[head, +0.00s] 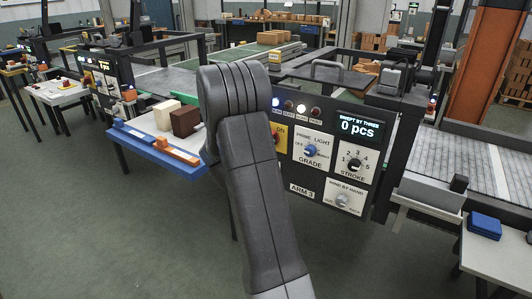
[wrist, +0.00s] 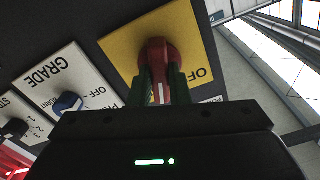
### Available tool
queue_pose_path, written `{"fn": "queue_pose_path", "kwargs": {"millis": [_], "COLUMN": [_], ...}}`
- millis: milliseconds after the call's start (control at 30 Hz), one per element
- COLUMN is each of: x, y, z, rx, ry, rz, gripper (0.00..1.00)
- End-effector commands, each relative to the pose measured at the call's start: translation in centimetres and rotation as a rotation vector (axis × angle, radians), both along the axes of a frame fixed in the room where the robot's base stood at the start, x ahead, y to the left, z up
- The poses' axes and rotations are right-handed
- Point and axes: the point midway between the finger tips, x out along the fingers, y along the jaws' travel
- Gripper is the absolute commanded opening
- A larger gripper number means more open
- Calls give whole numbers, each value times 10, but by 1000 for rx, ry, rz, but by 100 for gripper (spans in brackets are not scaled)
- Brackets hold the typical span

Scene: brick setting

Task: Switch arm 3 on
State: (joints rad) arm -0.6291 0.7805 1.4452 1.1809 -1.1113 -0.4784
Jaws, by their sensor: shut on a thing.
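The control panel labelled ARM 3 (head: 302,190) stands right of my arm in the head view. In the wrist view the yellow plate (wrist: 128,45) carries a red rotary knob (wrist: 156,54). My gripper (wrist: 160,84) is shut on this red knob, one dark finger on each side. A white mark shows on the knob between the fingers. Part of an "OFF" label shows beside it. Which setting the knob is at, I cannot tell.
Beside it are a blue GRADE knob (head: 310,150), a black STROKE knob (head: 354,165) and a pale hand knob (head: 343,199). The display (head: 358,126) reads 0 pcs. The blue lamp (head: 276,103) looks lit.

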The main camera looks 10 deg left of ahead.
Motion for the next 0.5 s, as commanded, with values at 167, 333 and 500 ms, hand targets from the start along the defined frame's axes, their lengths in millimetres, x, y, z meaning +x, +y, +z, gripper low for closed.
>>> {"fn": "queue_pose_path", "kwargs": {"millis": [167,333,500], "x": [0,0,0], "y": [0,-1,0], "z": [-6,-5,-4], "rx": [145,261,346], "ry": [-53,-95,-125], "rz": [0,-1,-1], "gripper": [0,0,0]}}
